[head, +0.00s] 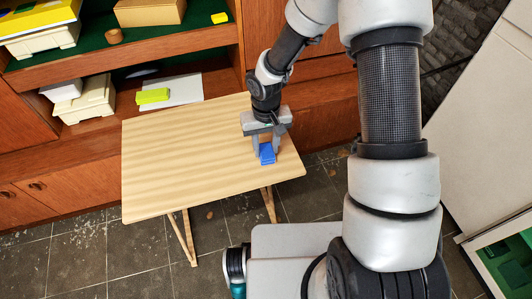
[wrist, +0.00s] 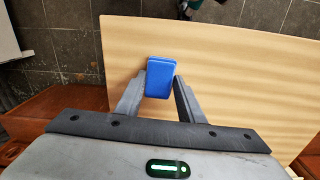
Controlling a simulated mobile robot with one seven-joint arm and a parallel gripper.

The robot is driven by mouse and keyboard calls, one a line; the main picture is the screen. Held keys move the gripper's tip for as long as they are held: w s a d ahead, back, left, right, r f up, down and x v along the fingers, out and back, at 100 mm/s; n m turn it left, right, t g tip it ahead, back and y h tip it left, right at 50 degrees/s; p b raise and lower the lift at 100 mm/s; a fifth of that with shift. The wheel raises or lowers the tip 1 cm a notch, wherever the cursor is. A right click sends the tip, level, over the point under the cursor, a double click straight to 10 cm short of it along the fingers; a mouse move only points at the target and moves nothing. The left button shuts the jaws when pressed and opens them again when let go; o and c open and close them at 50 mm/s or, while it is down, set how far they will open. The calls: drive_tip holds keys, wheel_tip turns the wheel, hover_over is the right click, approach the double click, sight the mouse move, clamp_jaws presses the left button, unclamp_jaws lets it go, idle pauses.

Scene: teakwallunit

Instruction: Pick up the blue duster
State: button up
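The blue duster (head: 267,154) lies on the light wooden table (head: 180,155), near its right end. In the wrist view the blue duster (wrist: 160,77) shows as a small block between the two fingers. My gripper (head: 266,150) points down over the table, with one finger on each side of the duster. In the wrist view my gripper (wrist: 160,82) has its fingers apart; a narrow gap seems to show beside the duster, but I cannot tell whether either finger touches it.
A teak wall unit stands behind the table, with a yellow-green item (head: 152,96), a cardboard box (head: 150,12) and cream trays (head: 88,101) on its shelves. The table top left of the duster is clear. A pale panel (head: 490,120) stands at the right.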

sight(266, 151)
drive_tip(key=c, duration=0.4)
drive_tip(key=shift+o, duration=0.2)
drive_tip(key=shift+r, duration=0.1)
wheel_tip(266, 151, up, 10)
drive_tip(key=p, duration=0.2)
